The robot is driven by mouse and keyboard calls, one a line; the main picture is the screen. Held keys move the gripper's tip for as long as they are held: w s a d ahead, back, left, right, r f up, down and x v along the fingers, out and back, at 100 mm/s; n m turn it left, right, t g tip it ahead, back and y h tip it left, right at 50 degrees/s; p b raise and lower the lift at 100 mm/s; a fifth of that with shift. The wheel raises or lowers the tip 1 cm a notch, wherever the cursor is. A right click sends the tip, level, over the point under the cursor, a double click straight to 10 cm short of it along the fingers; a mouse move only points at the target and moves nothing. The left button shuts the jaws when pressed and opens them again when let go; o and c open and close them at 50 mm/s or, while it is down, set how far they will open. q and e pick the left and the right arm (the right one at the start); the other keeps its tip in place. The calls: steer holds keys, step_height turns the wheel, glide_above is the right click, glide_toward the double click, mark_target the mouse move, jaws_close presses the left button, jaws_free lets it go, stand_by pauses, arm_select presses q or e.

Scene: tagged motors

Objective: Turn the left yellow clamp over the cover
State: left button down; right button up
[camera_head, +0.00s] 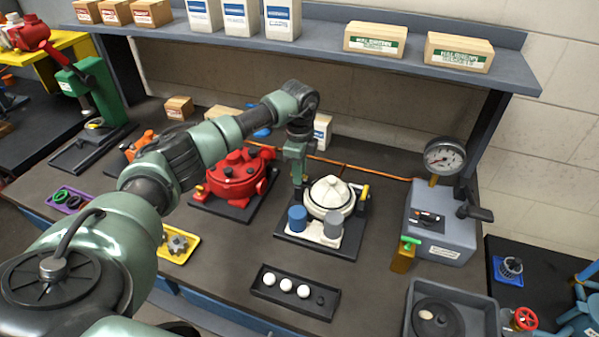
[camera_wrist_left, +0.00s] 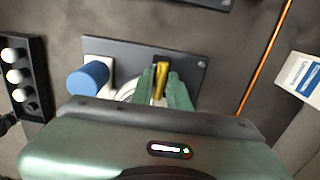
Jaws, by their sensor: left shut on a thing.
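The white round cover (camera_head: 328,197) sits on a pump on a dark base plate (camera_head: 290,237). My left gripper (camera_head: 298,188) reaches down at the left side of the cover. In the left wrist view its green fingers (camera_wrist_left: 163,90) are shut on the left yellow clamp (camera_wrist_left: 161,70), which shows as a narrow strip between them. In the head view this clamp is hidden by the gripper. The right yellow clamp (camera_head: 364,193) stands at the cover's right side. A sliver of the cover (camera_wrist_left: 126,90) shows in the left wrist view beside the fingers. My right gripper is not in view.
A blue cylinder (camera_head: 297,218) and a grey cylinder (camera_head: 333,226) stand in front of the cover. A red pump (camera_head: 236,178) is to the left. A gauge box (camera_head: 440,225) is to the right. A black tray (camera_head: 270,292) with white balls lies in front.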

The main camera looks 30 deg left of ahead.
arm_select(q)
steer(key=shift+a, duration=0.1)
steer(key=c, duration=1.4)
jaws_free()
steer(key=shift+o, duration=0.2)
step_height(320, 180, up, 7)
steer(key=b, duration=0.2)
steer(key=shift+f+b, duration=0.15)
steer(key=shift+b, duration=0.15)
steer(key=shift+r, duration=0.6)
steer(key=shift+f, duration=0.1)
